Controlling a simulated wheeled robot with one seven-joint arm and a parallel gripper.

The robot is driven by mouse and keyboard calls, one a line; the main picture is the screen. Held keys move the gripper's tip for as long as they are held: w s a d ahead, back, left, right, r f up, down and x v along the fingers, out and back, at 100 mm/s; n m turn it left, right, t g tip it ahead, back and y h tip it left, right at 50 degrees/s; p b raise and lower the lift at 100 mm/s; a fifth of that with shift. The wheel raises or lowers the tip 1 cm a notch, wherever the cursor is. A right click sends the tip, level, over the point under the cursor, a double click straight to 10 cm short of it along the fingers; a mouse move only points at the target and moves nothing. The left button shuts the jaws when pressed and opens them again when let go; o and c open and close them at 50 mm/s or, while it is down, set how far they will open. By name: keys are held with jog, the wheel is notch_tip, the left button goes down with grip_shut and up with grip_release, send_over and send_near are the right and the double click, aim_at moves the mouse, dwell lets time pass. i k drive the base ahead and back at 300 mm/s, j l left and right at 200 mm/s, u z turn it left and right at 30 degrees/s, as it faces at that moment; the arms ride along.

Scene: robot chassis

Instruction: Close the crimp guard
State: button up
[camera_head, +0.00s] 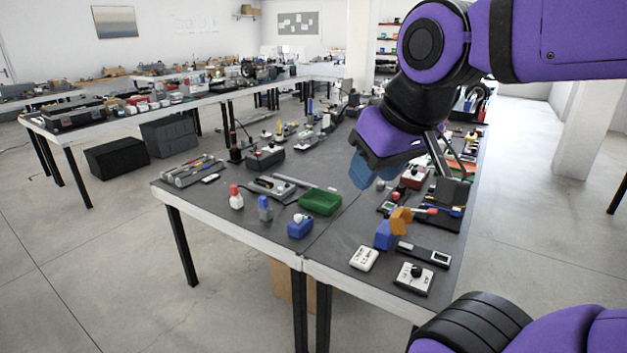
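My gripper (368,172) hangs over the middle of the right-hand table. Its blue fingers point down and overlap each other in this view, so I cannot tell whether they are open or shut. A small device with a blue body (384,235) and an orange part (401,220) stands on the table in front of and below my gripper, apart from it. A red-tipped piece lies against the orange part. This may be the crimp tool with its guard, but I cannot be sure, and the guard's position is unclear.
A white box (363,259), a black-knobbed device (413,278) and a dark meter (424,254) lie at the table's front right. A green tray (320,201) and a blue block (300,227) lie left of my gripper. Dark stands and tools crowd the right side.

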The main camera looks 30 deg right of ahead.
aim_at(397, 222)
jog(key=i+j+z, duration=0.25)
jog(key=z, duration=0.25)
jog(key=i+j+z, duration=0.25)
jog(key=z, duration=0.25)
jog(key=i+j+z, duration=0.1)
jog(key=j+z, duration=1.25)
jog(key=j, duration=0.35)
jog(key=j+z, duration=0.3)
jog(key=j, duration=0.4)
jog(key=i+j+z, duration=0.1)
jog(key=i+j, duration=0.25)
